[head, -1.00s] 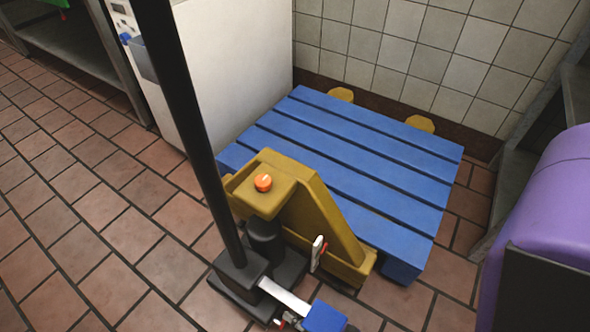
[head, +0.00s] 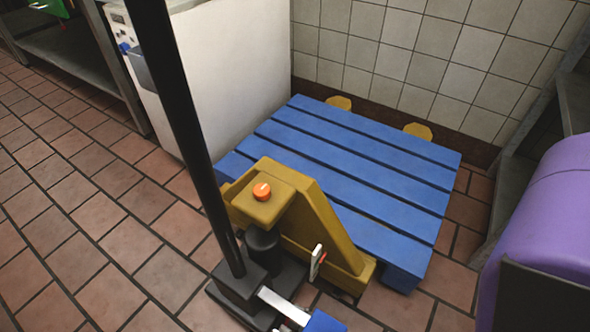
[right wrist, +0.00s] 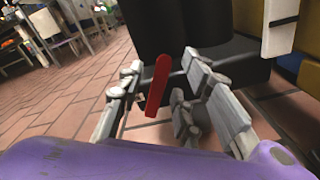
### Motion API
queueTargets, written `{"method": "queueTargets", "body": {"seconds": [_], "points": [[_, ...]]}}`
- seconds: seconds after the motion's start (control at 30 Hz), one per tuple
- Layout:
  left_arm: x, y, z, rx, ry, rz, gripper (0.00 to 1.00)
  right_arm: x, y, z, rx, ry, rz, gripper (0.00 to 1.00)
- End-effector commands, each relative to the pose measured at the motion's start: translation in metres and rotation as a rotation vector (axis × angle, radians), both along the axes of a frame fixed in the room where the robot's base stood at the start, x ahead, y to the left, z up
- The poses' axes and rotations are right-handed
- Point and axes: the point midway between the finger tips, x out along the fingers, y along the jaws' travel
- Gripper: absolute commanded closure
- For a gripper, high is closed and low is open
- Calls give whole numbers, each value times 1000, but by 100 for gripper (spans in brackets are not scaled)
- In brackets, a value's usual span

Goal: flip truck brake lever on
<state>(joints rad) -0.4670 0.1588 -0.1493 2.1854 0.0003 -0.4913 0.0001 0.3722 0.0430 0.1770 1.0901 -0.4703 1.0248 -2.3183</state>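The pallet truck (head: 312,215) is mustard yellow with a black base and an orange button on top. Its long black handle (head: 190,120) rises toward the upper left. A red lever (right wrist: 158,86) shows in the right wrist view in front of the truck's black base. My right gripper (right wrist: 163,64) is open, with one finger to the left of the lever and one to the right. I cannot tell whether either finger touches it. In the head view the lever and this gripper are at or below the bottom edge. My left gripper is out of view.
A blue slatted pallet (head: 350,165) lies behind the truck against the tiled wall. A white cabinet (head: 235,75) stands at the left. Tiled floor (head: 80,230) is free at the left.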

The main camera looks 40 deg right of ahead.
Motion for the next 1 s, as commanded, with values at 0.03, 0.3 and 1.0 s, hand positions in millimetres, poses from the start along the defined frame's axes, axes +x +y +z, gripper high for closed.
{"method": "queueTargets", "body": {"seconds": [0.03,0.3,1.0], "points": [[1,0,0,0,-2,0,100,-4,-2,-1,-1,3,-1,67],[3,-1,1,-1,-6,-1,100,-51,-19,-2,-1,6,-1,67],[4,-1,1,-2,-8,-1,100,-113,-41,0,-1,1,0,67]]}}
